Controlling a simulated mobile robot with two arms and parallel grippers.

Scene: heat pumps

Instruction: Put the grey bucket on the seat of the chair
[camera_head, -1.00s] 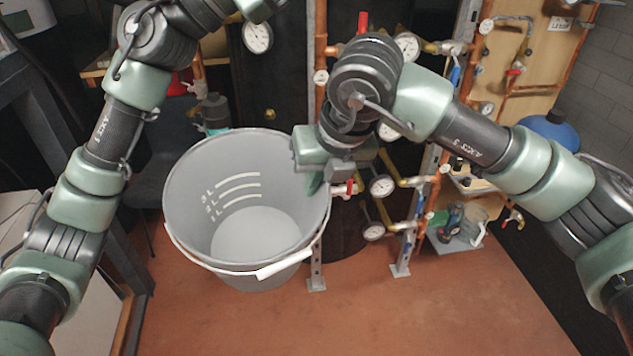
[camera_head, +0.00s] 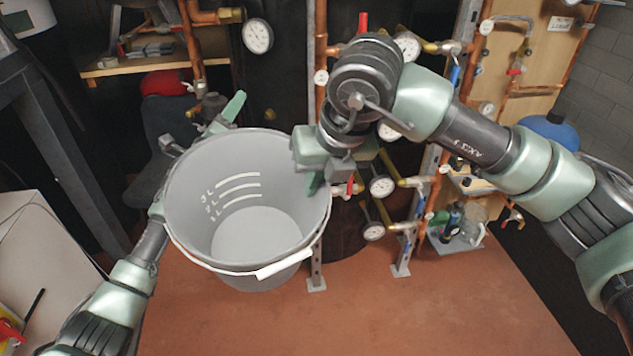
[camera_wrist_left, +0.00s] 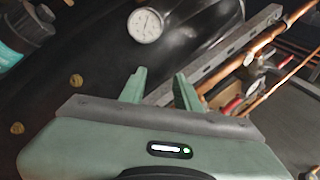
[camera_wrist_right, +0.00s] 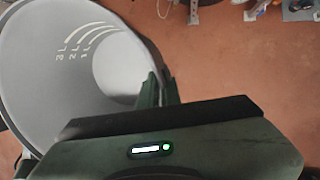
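The grey bucket (camera_head: 240,235) hangs upright and open-topped above the floor, with white litre marks and a white handle at its front. My right gripper (camera_head: 318,180) is shut on the bucket's right rim; the rim is also between its fingers in the right wrist view (camera_wrist_right: 160,90). My left gripper (camera_head: 228,112) is behind the bucket's far left rim, partly hidden by it. In the left wrist view its fingers (camera_wrist_left: 160,88) are apart with nothing between them. A dark grey chair (camera_head: 150,185) stands to the left behind the bucket, its seat partly hidden.
Copper pipes and gauges (camera_head: 381,186) stand close behind and right of the bucket. A wooden shelf (camera_head: 140,65) is at the back left. A dark metal frame (camera_head: 60,150) and a white box (camera_head: 45,235) are at the left. The reddish floor (camera_head: 400,310) in front is clear.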

